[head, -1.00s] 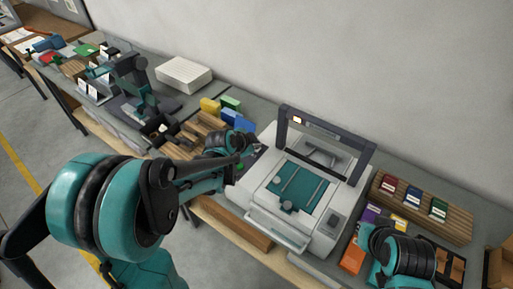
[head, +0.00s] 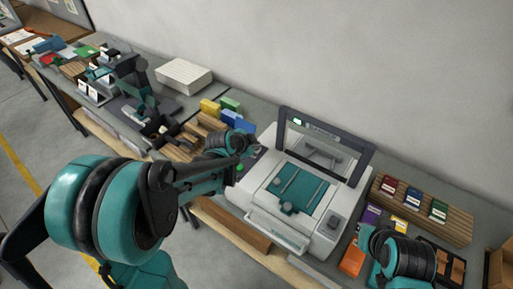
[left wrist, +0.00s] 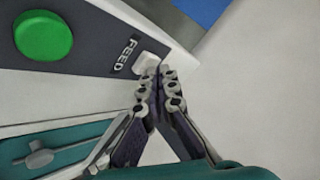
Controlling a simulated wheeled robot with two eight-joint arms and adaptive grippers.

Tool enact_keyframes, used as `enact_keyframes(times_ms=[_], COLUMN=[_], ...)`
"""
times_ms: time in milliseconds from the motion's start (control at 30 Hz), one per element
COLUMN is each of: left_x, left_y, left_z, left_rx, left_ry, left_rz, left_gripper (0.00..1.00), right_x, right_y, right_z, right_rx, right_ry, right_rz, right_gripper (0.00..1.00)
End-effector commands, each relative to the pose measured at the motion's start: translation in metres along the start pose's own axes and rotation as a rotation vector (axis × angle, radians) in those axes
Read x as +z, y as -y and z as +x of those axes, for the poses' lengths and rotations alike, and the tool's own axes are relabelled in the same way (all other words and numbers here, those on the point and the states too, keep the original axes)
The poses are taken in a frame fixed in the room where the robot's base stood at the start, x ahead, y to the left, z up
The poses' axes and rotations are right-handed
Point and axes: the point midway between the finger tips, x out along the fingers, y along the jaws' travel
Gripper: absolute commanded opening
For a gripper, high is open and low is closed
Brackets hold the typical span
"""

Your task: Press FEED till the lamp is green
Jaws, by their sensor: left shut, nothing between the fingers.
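The white machine (head: 255,215) stands on the bench, with a dark frame (head: 330,133) over its teal bed (head: 298,187). A small lamp (head: 297,122) on that frame shows green. In the left wrist view, the small white FEED button (left wrist: 147,61) sits beside its printed label (left wrist: 126,54). My left gripper (left wrist: 157,76) is shut and empty, its tips right at the button's lower edge; I cannot tell if they touch it. In the head view this gripper (head: 256,150) is at the machine's left side. My right arm (head: 405,255) shows at lower right, its fingers unseen.
A round green button (left wrist: 43,36) is near FEED on the same panel. Yellow, green and blue boxes (head: 235,119) stand behind my left gripper. A wooden rack (head: 421,207) with small boxes is right of the machine. A white block (head: 184,76) lies farther left.

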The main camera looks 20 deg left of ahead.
Motion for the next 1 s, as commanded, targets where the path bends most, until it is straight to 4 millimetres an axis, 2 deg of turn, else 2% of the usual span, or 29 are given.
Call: enact_keyframes(times_ms=[167,567,1000], left_x=[-0.006,-0.007,-0.028], left_y=[0.006,0.007,0.028], left_z=[-0.008,-0.009,-0.038], left_rx=[0.0,0.0,0.0], left_ry=[0.0,0.0,0.0], left_rz=[0.0,0.0,0.0], left_gripper=[0.0,0.0,0.0], right_x=[-0.005,-0.006,-0.025], right_y=[0.0,0.0,0.0], right_z=[-0.007,-0.008,-0.035], right_rx=[0.0,0.0,0.0], right_ry=[0.0,0.0,0.0], right_rz=[0.0,0.0,0.0], right_gripper=[0.0,0.0,0.0])
